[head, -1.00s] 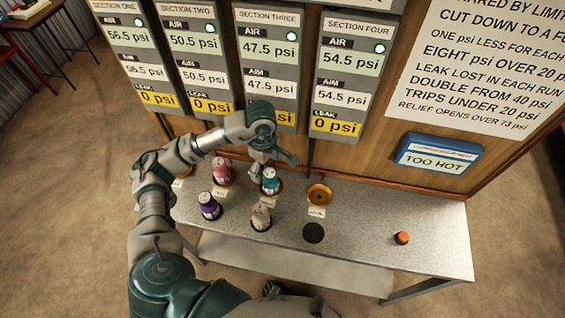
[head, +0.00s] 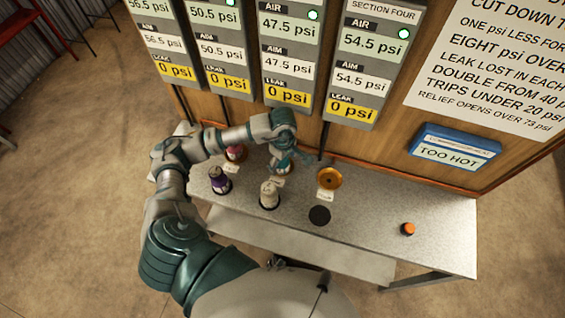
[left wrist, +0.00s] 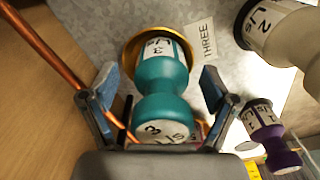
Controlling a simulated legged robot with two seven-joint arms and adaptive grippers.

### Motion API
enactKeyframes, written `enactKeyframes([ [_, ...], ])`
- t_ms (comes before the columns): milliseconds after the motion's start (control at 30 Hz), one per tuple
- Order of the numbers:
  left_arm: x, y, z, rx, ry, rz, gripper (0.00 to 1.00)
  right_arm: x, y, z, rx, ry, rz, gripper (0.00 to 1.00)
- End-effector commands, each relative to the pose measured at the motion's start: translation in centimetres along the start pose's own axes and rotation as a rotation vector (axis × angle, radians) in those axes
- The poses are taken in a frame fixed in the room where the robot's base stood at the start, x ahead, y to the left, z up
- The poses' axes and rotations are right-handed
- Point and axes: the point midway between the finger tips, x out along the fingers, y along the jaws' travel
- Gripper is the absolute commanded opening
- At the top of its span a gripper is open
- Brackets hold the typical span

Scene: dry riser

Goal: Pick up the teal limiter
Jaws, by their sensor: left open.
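The teal limiter (left wrist: 163,88) is a waisted teal piece with white labelled bands. It stands in a gold seat (left wrist: 131,50) beside a tag reading THREE (left wrist: 201,39). My left gripper (left wrist: 159,88) is open, with one finger on each side of the limiter. I cannot tell whether either finger touches it. In the head view my left gripper (head: 285,163) is over the limiter's place on the bench and mostly hides it. My right gripper is in neither view.
A white limiter (head: 269,194), a purple limiter (head: 219,180) and a pink limiter (head: 235,153) stand close by. An empty gold seat (head: 329,178), a black disc (head: 319,215) and an orange knob (head: 408,229) lie rightward. A copper pipe (left wrist: 48,45) runs beside the gripper.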

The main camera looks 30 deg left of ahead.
Motion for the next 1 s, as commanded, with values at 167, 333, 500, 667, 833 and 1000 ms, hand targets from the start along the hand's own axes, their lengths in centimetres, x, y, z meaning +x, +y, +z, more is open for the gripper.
enactKeyframes([
  [167, 1.09, -0.03, -0.19, -0.001, 0.0, -0.001, 0.87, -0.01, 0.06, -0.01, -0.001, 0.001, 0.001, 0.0],
  [333, 1.06, -0.02, -0.19, -0.001, 0.0, -0.001, 0.84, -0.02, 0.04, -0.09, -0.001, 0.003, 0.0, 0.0],
  [500, 1.03, -0.03, -0.15, -0.001, 0.0, 0.0, 0.42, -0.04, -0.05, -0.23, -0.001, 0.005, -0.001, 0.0],
  [667, 0.94, 0.02, 0.02, 0.0, 0.001, 0.0, 0.07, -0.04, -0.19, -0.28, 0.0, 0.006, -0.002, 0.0],
  [833, 0.95, -0.03, 0.08, 0.001, -0.001, -0.001, 0.07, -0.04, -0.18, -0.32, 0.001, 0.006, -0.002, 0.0],
  [1000, 0.49, -0.06, 0.09, 0.003, -0.003, 0.0, 0.07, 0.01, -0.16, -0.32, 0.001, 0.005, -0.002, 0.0],
])
